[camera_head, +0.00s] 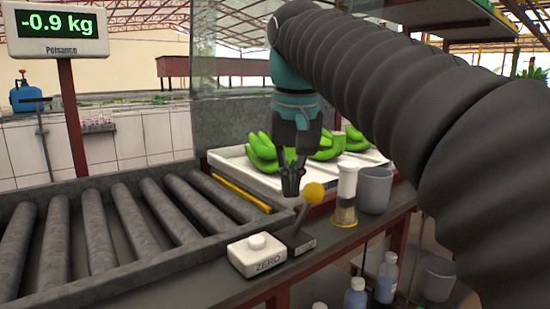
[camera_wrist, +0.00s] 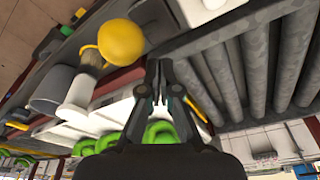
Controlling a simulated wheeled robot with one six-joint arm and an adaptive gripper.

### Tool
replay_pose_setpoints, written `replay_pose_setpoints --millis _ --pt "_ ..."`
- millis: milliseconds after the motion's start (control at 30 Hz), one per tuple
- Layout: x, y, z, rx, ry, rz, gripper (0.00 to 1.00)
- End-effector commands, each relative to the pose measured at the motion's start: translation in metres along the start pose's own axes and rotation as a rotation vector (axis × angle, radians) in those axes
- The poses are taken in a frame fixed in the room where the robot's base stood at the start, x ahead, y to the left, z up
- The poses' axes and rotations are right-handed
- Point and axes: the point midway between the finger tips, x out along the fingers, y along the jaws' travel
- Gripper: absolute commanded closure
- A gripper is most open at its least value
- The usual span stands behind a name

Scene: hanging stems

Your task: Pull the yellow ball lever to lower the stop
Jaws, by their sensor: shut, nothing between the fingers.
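The lever with the yellow ball (camera_head: 314,193) stands on a dark base (camera_head: 301,242) on the bench, its stick tilted up to the right. The ball looks large in the wrist view (camera_wrist: 121,41), left of my fingertips. My gripper (camera_head: 291,190) points down just left of the ball in the head view. It is shut and empty, apart from the ball as far as I can tell. A yellow bar (camera_head: 243,194), possibly the stop, lies along the end of the rollers beside the white tray.
A white ZERO button box (camera_head: 257,255) sits left of the lever base. Green bananas (camera_head: 262,152) lie on the white tray (camera_head: 236,162) behind. The roller conveyor (camera_head: 134,221) is empty; the scale display (camera_head: 57,32) reads -0.9 kg.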

Motion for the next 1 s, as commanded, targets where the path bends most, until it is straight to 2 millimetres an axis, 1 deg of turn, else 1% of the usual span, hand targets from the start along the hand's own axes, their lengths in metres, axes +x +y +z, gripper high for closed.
replay_pose_setpoints --millis 33,300,367,700,833,1000 --pt "-0.011 0.000 -0.002 0.000 0.000 0.000 1.00" --pt "-0.037 0.000 -0.008 0.000 0.000 0.000 1.00" --pt "-0.038 0.000 -0.009 0.000 0.000 0.000 1.00" --pt "-0.072 0.000 -0.016 0.001 0.002 0.000 1.00" --pt "-0.079 0.000 -0.017 0.001 0.000 0.000 1.00" --pt "-0.081 0.000 -0.016 0.001 0.000 0.000 1.00"
